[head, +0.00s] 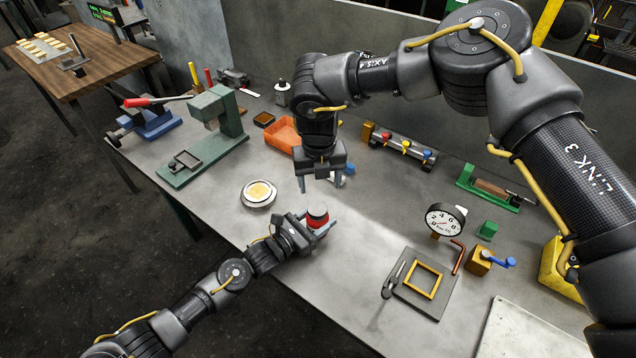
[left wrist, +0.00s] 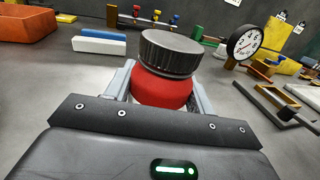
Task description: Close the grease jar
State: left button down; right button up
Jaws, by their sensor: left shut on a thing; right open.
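The grease jar is red (head: 319,222) with a dark ribbed lid on top. In the left wrist view the red jar body (left wrist: 162,92) stands between my left fingers, and the black lid (left wrist: 172,52) rests on it, looking slightly tilted and off-centre. I cannot tell whether the lid is screwed down. My left gripper (head: 318,224) is shut on the jar body near the table's front edge; it also shows in the left wrist view (left wrist: 160,95). My right gripper (head: 320,181) is open and empty, pointing down above the table, behind and above the jar.
A round dish with yellow content (head: 258,192) is left of the jar. A blue-and-white block (head: 348,170) lies behind my right gripper. An orange bin (head: 283,135), a green press (head: 215,125), a dial gauge (head: 444,220) and a plate with a yellow frame (head: 424,281) stand around.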

aim_at(317, 208)
jog(key=n, duration=0.3)
jog(key=shift+s+a, duration=0.3)
jog(key=shift+s, duration=0.05)
jog(key=shift+n, duration=0.8)
jog(key=shift+f, duration=0.1)
jog(key=shift+f, duration=3.95)
jog(key=c, duration=1)
jog(key=o, duration=1.2)
jog(key=shift+c, duration=0.2)
